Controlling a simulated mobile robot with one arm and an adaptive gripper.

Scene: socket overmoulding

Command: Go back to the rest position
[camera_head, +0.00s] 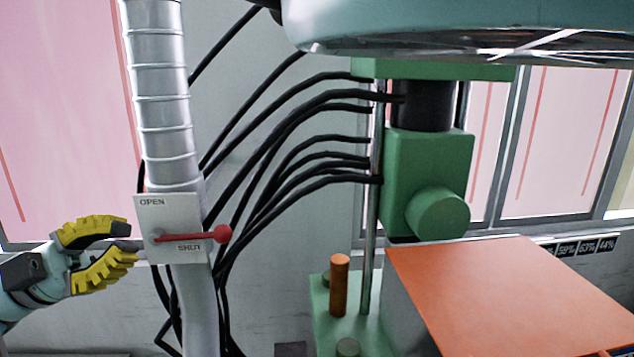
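My gripper (132,243) has yellow ribbed fingers and enters from the left edge. Its two fingers are apart with an empty gap between them. The fingertips are just left of a white valve plate (168,215) marked OPEN and SHUT. A red-knobbed lever (200,236) on the plate points right, beside the word SHUT. I cannot tell whether a fingertip touches the plate's edge. The plate sits on a vertical silver duct (163,95).
A green press machine (428,170) stands right of centre, with an orange-topped block (510,290) in front and an orange cylinder (339,285) on its base. Black cables (290,130) hang between duct and machine. A pale teal body (450,25) covers the top right.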

